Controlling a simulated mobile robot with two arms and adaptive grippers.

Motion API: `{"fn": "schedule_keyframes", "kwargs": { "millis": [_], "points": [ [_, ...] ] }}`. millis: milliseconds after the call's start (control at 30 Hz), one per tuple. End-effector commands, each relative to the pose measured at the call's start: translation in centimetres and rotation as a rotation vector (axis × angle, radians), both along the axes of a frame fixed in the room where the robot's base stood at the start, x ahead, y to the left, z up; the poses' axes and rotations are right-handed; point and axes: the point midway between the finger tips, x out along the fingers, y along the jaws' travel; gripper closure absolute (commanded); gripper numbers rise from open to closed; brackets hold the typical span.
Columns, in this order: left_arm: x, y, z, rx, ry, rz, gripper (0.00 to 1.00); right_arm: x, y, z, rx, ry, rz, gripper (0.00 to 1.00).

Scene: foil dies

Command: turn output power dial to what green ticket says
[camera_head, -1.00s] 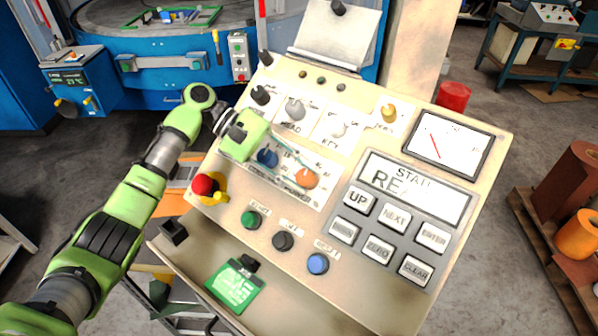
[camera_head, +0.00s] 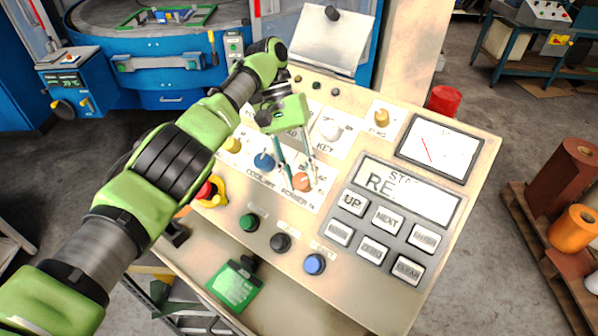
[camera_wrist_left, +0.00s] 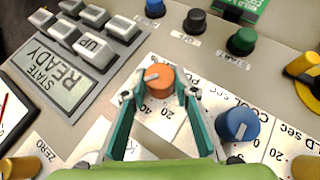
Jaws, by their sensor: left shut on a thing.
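The output power dial is an orange knob (camera_head: 303,181) on the sloped cream panel, with "POWER %" lettering below it. In the left wrist view the knob (camera_wrist_left: 160,78) has a pale pointer mark at its left side, and "40" and "20" show on the scale, seen upside down. My left gripper (camera_head: 300,184) reaches down over the panel, its two teal fingers on either side of the knob and shut on it; the fingers also show in the wrist view (camera_wrist_left: 160,94). The green ticket (camera_head: 236,287) lies on the lower ledge, its writing too small to read. My right gripper is out of view.
A blue knob (camera_head: 264,160) sits close to the left of the dial. Green (camera_head: 249,222), black (camera_head: 280,242) and blue (camera_head: 314,264) buttons lie below. A keypad and a "READY" display (camera_wrist_left: 53,74) are beside it. A red emergency button (camera_head: 204,190) is at the left edge.

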Motion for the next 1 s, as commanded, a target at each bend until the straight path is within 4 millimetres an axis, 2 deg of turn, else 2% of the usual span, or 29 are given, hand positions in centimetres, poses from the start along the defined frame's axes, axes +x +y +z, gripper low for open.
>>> {"fn": "schedule_keyframes", "kwargs": {
  "millis": [300,767,800,833,1000],
  "points": [
    [-0.09,-0.11,-0.25,0.043,-0.026,-0.072,0.95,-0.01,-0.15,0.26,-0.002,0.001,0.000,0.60],
    [-0.10,-0.15,-0.35,0.048,-0.029,-0.080,0.95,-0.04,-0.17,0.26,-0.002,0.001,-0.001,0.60],
    [-0.10,-0.14,-0.36,0.048,-0.029,-0.080,0.66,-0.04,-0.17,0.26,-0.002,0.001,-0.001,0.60],
    [-0.10,-0.15,-0.36,0.047,-0.029,-0.080,0.58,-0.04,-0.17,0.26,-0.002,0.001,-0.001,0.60],
    [-0.07,-0.16,-0.22,0.046,-0.031,-0.080,0.57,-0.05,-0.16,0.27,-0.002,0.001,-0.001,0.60]
  ]
}}
